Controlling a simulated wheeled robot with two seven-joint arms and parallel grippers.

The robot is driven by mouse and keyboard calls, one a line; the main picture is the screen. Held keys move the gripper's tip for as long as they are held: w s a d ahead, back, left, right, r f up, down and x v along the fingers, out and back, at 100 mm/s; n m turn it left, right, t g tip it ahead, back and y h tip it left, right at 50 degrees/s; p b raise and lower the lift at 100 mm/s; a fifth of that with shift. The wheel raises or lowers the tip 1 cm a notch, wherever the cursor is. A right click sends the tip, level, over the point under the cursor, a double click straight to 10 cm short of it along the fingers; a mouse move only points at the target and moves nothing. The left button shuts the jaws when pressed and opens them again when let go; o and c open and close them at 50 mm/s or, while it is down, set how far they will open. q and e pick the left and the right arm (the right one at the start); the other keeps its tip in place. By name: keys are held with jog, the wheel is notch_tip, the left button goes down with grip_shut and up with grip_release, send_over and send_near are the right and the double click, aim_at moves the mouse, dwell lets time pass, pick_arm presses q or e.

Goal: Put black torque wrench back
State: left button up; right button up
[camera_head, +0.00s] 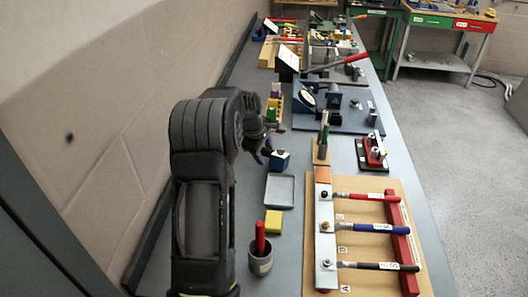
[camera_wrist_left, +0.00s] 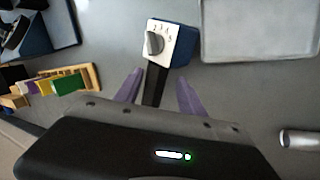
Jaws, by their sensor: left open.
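My left gripper (camera_head: 264,147) reaches over the bench and is open. In the left wrist view, its purple fingers (camera_wrist_left: 160,78) stand on either side of a black bar (camera_wrist_left: 153,90). This bar runs from a blue block with a white dial face (camera_wrist_left: 172,43), which also shows in the head view (camera_head: 280,160). I cannot tell whether the bar is the black torque wrench's handle or whether the fingers touch it. A wooden stand (camera_head: 321,153) holds upright tools, one green. My right gripper is not in view.
A grey tray (camera_head: 280,190), a yellow block (camera_head: 273,222) and a cup (camera_head: 260,262) with a red item stand nearby. The wall is close on the left.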

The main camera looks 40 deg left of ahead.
pick_arm(q)
jog(key=shift+r, duration=0.4)
jog(key=b+v, duration=0.1)
jog(key=v, duration=1.1)
jog(key=shift+f, duration=0.1)
